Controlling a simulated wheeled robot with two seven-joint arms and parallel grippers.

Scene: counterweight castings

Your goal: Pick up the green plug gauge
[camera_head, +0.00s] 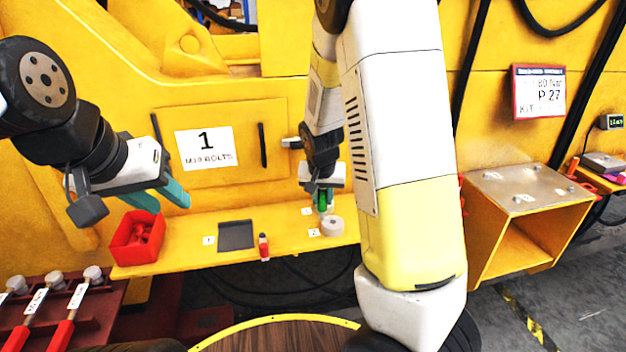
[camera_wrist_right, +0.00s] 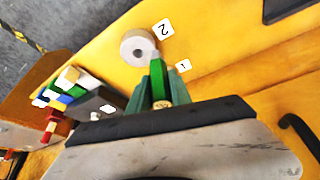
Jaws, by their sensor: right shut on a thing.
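The green plug gauge (camera_wrist_right: 157,82) stands between the teal fingers of my right gripper (camera_wrist_right: 160,88) in the right wrist view, with a brassy end towards the camera. In the head view a bit of the green gauge (camera_head: 322,202) shows below my right gripper (camera_head: 326,194), over the yellow shelf. My right gripper is shut on the gauge; whether the gauge touches the shelf I cannot tell. My left gripper (camera_head: 160,197) is open and empty, in the air above the red bin.
A yellow open box (camera_head: 515,240) stands right.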

